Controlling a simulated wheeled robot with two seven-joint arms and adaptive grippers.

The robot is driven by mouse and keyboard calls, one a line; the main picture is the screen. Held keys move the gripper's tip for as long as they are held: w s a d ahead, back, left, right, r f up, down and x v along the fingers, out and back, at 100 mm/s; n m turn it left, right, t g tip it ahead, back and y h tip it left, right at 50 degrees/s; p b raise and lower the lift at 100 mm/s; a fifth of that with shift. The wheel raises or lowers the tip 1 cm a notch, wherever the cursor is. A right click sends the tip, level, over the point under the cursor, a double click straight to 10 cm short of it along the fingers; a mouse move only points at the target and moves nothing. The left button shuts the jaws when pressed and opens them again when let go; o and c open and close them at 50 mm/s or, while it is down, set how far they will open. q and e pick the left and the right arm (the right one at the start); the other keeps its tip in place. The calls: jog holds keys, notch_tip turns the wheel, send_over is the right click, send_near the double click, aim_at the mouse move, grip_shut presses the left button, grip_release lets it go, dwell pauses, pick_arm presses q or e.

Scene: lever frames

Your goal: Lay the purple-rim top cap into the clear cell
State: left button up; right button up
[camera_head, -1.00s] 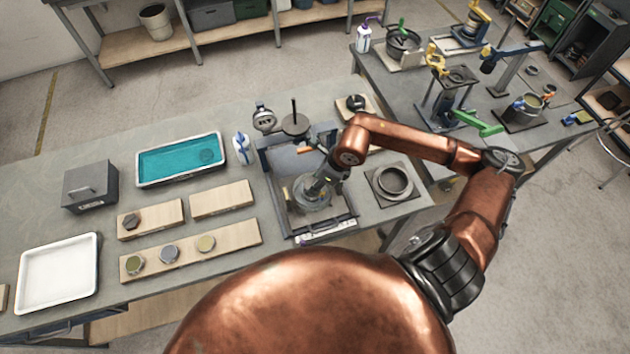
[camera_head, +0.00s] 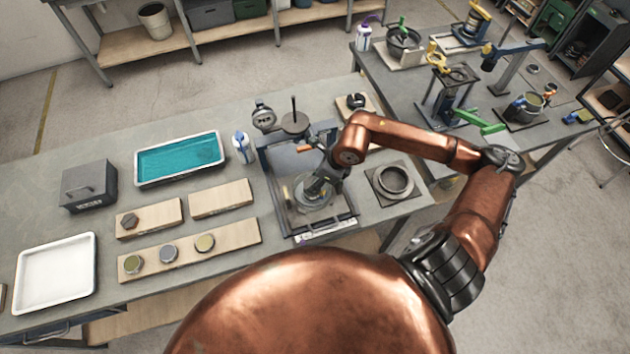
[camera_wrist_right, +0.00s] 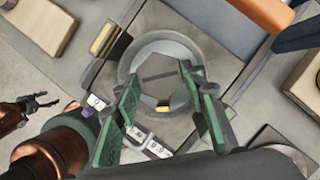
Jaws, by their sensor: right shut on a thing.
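The clear cell (camera_head: 301,191) is a round see-through cylinder on the dark press base, and its ring also shows in the right wrist view (camera_wrist_right: 127,66). My right gripper (camera_head: 316,190) points down over it. In the right wrist view its green fingers (camera_wrist_right: 166,95) are at either side of a grey disc (camera_wrist_right: 160,78) with a dark slot, inside the outline of the ring. The gripper is shut on this disc, seemingly the top cap. I cannot see a purple rim or whether the disc touches the cell. My left gripper (camera_wrist_right: 42,102) is small at the left edge there, its jaws unclear.
Left of the press are wooden boards (camera_head: 243,232) with several small discs, a teal tray (camera_head: 179,182), a white tray (camera_head: 91,252) and a grey box (camera_head: 88,177). A dark ring on a plate (camera_head: 393,203) stands close on the right. A dial gauge (camera_head: 263,117) is behind.

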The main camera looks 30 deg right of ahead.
dwell(0.7)
jog(key=o, duration=1.5)
jog(key=shift+f, duration=0.1)
jog(key=v, duration=1.2)
jog(key=shift+a, duration=0.1)
